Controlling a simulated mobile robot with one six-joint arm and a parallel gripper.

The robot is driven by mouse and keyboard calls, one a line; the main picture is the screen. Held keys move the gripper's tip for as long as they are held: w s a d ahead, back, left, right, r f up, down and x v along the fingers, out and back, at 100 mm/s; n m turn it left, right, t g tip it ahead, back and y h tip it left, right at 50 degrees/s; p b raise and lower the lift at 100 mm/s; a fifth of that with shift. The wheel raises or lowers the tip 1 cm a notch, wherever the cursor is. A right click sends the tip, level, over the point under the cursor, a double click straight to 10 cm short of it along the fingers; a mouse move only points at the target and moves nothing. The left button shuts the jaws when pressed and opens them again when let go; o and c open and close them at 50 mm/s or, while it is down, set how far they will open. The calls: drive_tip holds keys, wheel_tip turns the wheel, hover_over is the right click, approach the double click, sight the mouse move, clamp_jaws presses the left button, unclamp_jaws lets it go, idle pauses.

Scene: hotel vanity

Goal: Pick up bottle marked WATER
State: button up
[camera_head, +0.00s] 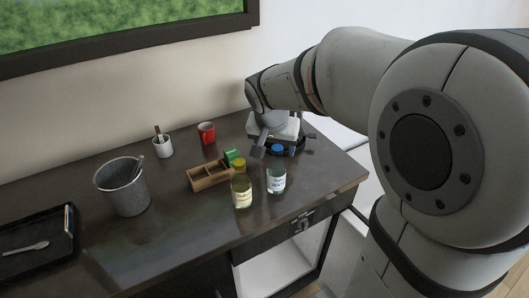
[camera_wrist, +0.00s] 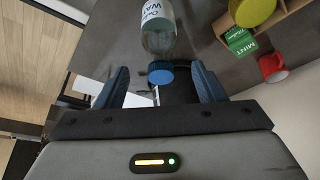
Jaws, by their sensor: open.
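The bottle marked WATER (camera_head: 276,182) stands upright near the front edge of the dark vanity top, with a clear body, a pale label and a blue cap. In the wrist view the bottle (camera_wrist: 158,40) shows part of its label, with its cap between the fingertips in the picture. My gripper (camera_head: 279,147) is open and empty at the cap's height in the picture. Its two blue-grey fingers (camera_wrist: 160,76) lie either side of the cap, with gaps showing. Contact is not visible, and the depth between fingers and cap is hard to tell.
A yellowish bottle (camera_head: 241,193) stands close to the left. Behind it are a wooden compartment box (camera_head: 203,181) and a green box (camera_head: 231,155). A red mug (camera_head: 207,134), white cup (camera_head: 162,149), metal bucket (camera_head: 122,190) and black tray (camera_head: 64,245) stand farther left. The front middle surface is clear.

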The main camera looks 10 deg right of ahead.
sight(277, 170)
drive_tip(key=x, duration=0.4)
drive_tip(key=p+x, duration=0.1)
drive_tip(key=x, duration=0.1)
drive_tip(key=shift+w+d+r, duration=0.2)
drive_tip(key=shift+w, duration=0.15)
drive_tip(key=shift+c, duration=0.4)
clamp_jaws()
